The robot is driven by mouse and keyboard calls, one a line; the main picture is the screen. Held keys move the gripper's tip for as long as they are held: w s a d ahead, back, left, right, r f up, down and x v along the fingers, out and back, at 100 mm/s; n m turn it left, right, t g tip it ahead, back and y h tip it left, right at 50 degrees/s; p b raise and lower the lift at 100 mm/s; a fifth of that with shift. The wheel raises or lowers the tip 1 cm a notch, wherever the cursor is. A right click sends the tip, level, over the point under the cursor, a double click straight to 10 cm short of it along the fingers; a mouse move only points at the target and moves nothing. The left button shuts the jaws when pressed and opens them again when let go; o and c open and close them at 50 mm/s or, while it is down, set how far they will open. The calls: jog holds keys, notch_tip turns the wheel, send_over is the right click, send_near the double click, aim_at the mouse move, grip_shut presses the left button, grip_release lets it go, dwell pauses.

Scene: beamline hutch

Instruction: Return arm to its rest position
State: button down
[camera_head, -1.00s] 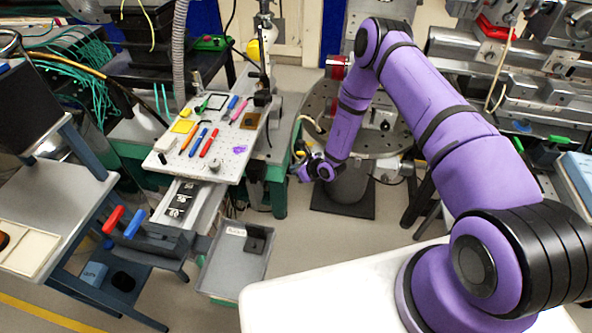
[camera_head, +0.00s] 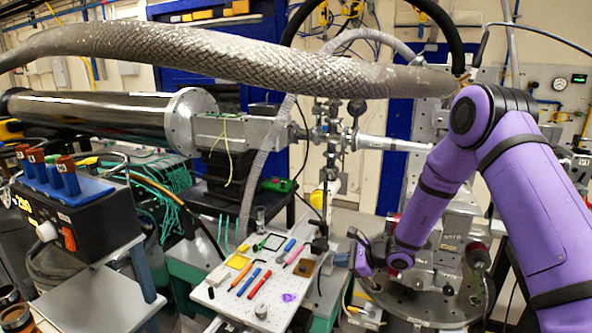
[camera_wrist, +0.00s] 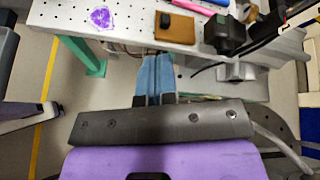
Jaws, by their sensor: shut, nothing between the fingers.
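My purple arm (camera_head: 525,185) reaches in from the right in the head view, bent at a raised elbow, with the forearm hanging down. My gripper (camera_head: 353,235) is at its lower end, just right of the white perforated board (camera_head: 216,293). In the wrist view my gripper (camera_wrist: 155,65) has its two blue fingers together with nothing between them. Its tips point toward the near edge of the board (camera_wrist: 130,28), where a brown block (camera_wrist: 174,26) and a purple patch (camera_wrist: 101,18) lie. I cannot tell the height of the fingertips relative to the board.
A thick braided hose (camera_head: 220,55) crosses the upper head view, close to my elbow in the picture. A round metal table (camera_head: 415,300) stands below my forearm. Several pens and small items lie on the board. A black control box (camera_head: 85,220) stands at left.

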jog(key=s+d+r+n+g+h, duration=0.1)
jog(key=s+d+r+n+g, duration=0.1)
jog(key=s+r+n, duration=0.8)
jog(key=s+d+r+n+g+h, duration=0.15)
jog(key=s+r, duration=0.45)
jog(key=r, duration=1)
jog(key=s+d+r+n+t+h, duration=0.1)
jog(key=s+d+r+n+h, duration=0.1)
jog(key=s, duration=0.6)
jog(key=s+d+r+n+t+h, duration=0.1)
jog(key=s+d+r+n+h, duration=0.1)
jog(key=s+d+r, duration=0.3)
jog(key=s+d+r+n+t+h, duration=0.1)
jog(key=s+d+r+n+h, duration=0.2)
jog(key=s, duration=0.9)
jog(key=d+h, duration=0.1)
jog(key=d, duration=0.2)
jog(key=shift+d+r+h, duration=0.15)
jog(key=shift+r+h, duration=0.15)
jog(key=shift+h, duration=0.05)
